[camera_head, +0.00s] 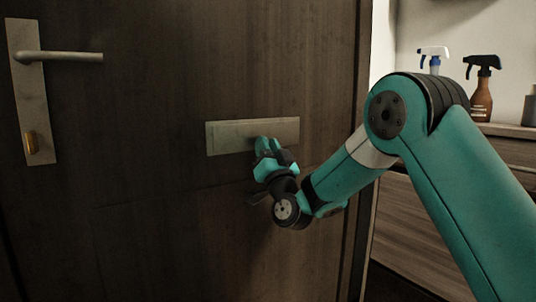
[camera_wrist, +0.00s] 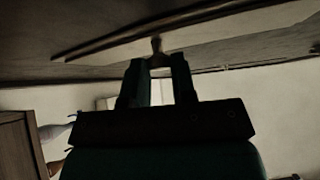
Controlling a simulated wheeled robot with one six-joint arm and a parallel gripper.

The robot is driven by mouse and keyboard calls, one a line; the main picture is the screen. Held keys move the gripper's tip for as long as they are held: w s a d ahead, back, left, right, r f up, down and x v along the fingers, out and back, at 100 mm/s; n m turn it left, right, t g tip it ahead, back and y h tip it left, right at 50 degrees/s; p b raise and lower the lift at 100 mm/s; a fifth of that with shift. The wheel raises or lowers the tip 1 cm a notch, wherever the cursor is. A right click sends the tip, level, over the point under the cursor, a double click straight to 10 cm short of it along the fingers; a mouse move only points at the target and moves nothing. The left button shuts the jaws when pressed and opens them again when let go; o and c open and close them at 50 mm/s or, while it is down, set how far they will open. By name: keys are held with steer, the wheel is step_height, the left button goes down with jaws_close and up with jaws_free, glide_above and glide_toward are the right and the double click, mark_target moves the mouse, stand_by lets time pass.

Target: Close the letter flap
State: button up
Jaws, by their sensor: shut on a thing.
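The letter flap (camera_head: 228,137) is a long pale metal plate on the dark door, at the middle of the head view. It looks nearly flush with the door there; I cannot tell its exact angle. My gripper (camera_head: 264,144) is at the lower middle edge of the flap and covers part of it. In the wrist view my gripper's two fingers (camera_wrist: 157,62) close around a small peg-like knob (camera_wrist: 156,44), which stands out from the pale flap surface (camera_wrist: 215,35). The fingertips hide part of the knob.
The dark door (camera_head: 150,110) fills the left, with a lever handle (camera_head: 75,57) and a brass lock knob (camera_head: 31,142) well left of the flap. Right of the door, a counter bears spray bottles (camera_head: 481,90) behind my arm. The door surface around the flap is clear.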

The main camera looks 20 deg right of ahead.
steer(key=shift+r, duration=0.1)
steer(key=o, duration=0.9)
steer(key=b+v, duration=0.6)
steer(key=v, duration=1.1)
steer(key=shift+s, duration=0.15)
